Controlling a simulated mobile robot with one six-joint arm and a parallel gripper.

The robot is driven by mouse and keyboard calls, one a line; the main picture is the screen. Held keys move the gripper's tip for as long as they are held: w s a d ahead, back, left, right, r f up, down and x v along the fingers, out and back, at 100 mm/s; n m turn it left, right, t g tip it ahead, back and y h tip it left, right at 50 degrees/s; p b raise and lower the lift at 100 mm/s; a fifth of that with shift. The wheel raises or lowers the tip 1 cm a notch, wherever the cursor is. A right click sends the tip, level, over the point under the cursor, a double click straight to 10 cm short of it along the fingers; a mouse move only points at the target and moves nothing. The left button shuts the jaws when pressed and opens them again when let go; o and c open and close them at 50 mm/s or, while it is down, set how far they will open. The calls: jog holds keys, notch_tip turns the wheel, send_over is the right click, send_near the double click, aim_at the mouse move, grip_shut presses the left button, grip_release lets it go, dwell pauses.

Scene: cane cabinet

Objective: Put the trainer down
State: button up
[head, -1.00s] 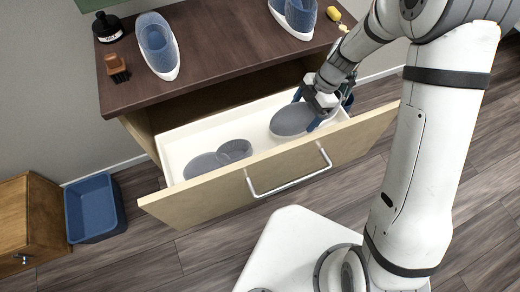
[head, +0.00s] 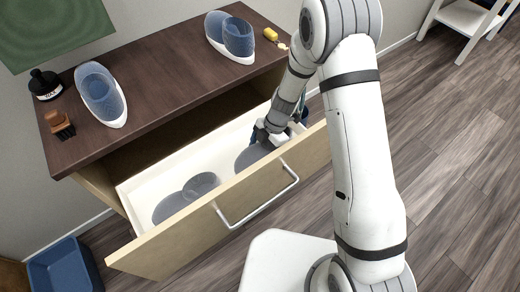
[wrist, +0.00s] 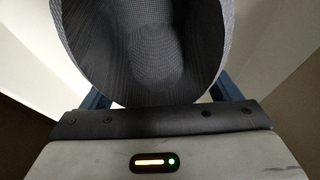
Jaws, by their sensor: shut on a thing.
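A grey mesh trainer (head: 250,157) is inside the right part of the open drawer (head: 130,190), partly hidden by the arm. My gripper (head: 268,136) is at that trainer, low in the drawer. In the wrist view the trainer's open collar (wrist: 150,50) fills the middle, with a blue finger on each side. My gripper is shut on it. Whether the sole touches the drawer floor cannot be seen. Another grey shoe shape, in two rounded parts (head: 200,184), lies in the drawer's left part.
Two blue trainers with white soles stand on the cabinet top, one left (head: 100,92) and one at the back (head: 230,36). A dark bottle (head: 46,85), a brush (head: 60,123) and a yellow item (head: 271,34) are also there. A blue bin (head: 65,270) stands on the floor.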

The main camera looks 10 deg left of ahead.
jog(key=shift+f, duration=0.2)
jog(key=o, duration=1.1)
jog(key=shift+r, duration=0.1)
jog(key=shift+r, duration=0.3)
jog(key=p+v, duration=0.1)
jog(key=v, duration=1)
jog(key=shift+w+d+r, duration=0.15)
jog(key=shift+d+r, duration=0.05)
jog(key=shift+r, duration=0.05)
